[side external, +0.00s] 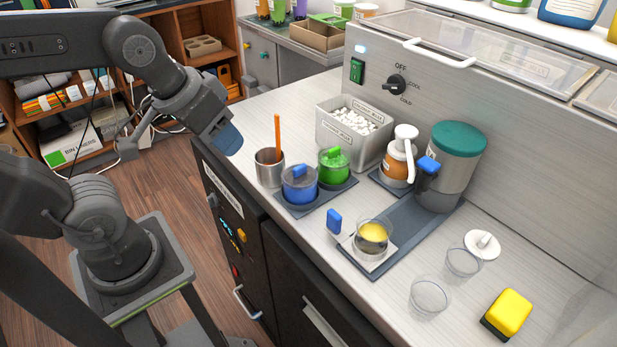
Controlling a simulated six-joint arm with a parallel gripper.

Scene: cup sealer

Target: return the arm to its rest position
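My gripper (228,138) hangs at the end of my raised arm, at the upper left of the side external view. It is above the floor by the left edge of the counter (260,108), apart from everything on it. A blue pad shows at its tip. The fingers are seen at an angle and partly hidden by the gripper body, so I cannot tell whether they are open or shut. I see no object held.
A metal cup with an orange stick (269,168) stands nearest my gripper. A clear cup with yellow contents (372,237) stands on a pale plate. Wooden shelves (172,40) are behind my arm.

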